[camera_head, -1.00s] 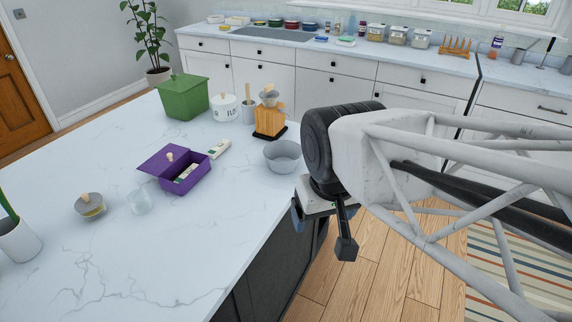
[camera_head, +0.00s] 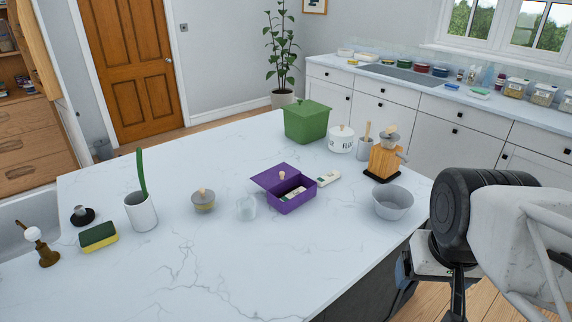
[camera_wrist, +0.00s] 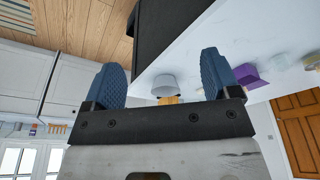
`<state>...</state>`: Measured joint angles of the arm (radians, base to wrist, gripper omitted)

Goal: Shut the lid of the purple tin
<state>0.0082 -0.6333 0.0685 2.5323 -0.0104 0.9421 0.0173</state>
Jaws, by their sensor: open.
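The purple tin (camera_head: 295,203) stands on the white marble island, in the middle of the head view. The tin also shows in the wrist view (camera_wrist: 248,76), beyond the right finger. My gripper (camera_wrist: 163,78) is open and empty, with its two blue fingers spread. In the head view, my gripper is off the island's right edge, well apart from the tin, and mostly hidden by my arm.
A grey bowl (camera_head: 393,203) is near the island's right edge. A green box (camera_head: 306,124) stands behind. The island's front is clear.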

